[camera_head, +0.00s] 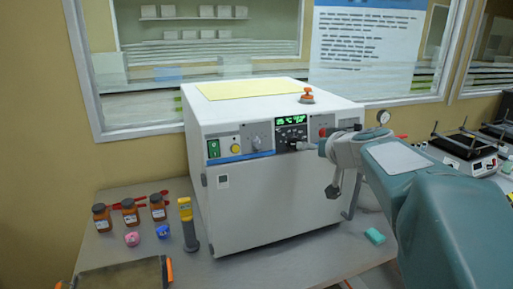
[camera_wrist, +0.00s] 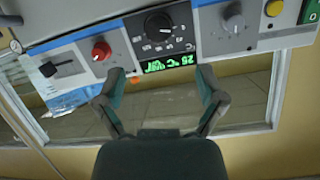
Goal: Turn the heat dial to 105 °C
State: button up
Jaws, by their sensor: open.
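The white oven-like unit (camera_head: 270,190) stands on the table, with a control panel across its upper front. The black heat dial (camera_wrist: 158,22) has a ring of scale marks and sits by the green display (camera_wrist: 167,64), which is upside down in the wrist view and seems to read 25 °C; a second line is unclear. The display also shows in the head view (camera_head: 290,120). My gripper (camera_wrist: 160,74) is open and empty, its fingers spread either side of the display and apart from the dial. In the head view, my gripper (camera_head: 306,146) is in front of the panel, partly covering the dial area.
A grey knob (camera_wrist: 231,17) and a red knob (camera_wrist: 101,50) flank the dial. A green switch (camera_head: 213,149) and yellow button (camera_head: 236,149) are at the panel's left. Brown bottles (camera_head: 130,211) and a yellow-topped tool (camera_head: 187,220) stand on the table at left.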

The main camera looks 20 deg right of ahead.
aim_at(295, 146)
jog(key=x, duration=1)
jog(key=shift+a+f, duration=0.1)
jog(key=shift+a, duration=0.2)
jog(key=shift+w+d+f, duration=0.1)
jog(key=shift+w, duration=0.15)
jog(key=shift+d, duration=0.55)
jog(key=c, duration=0.8)
jog(key=shift+a, duration=0.35)
jog(key=c, duration=0.3)
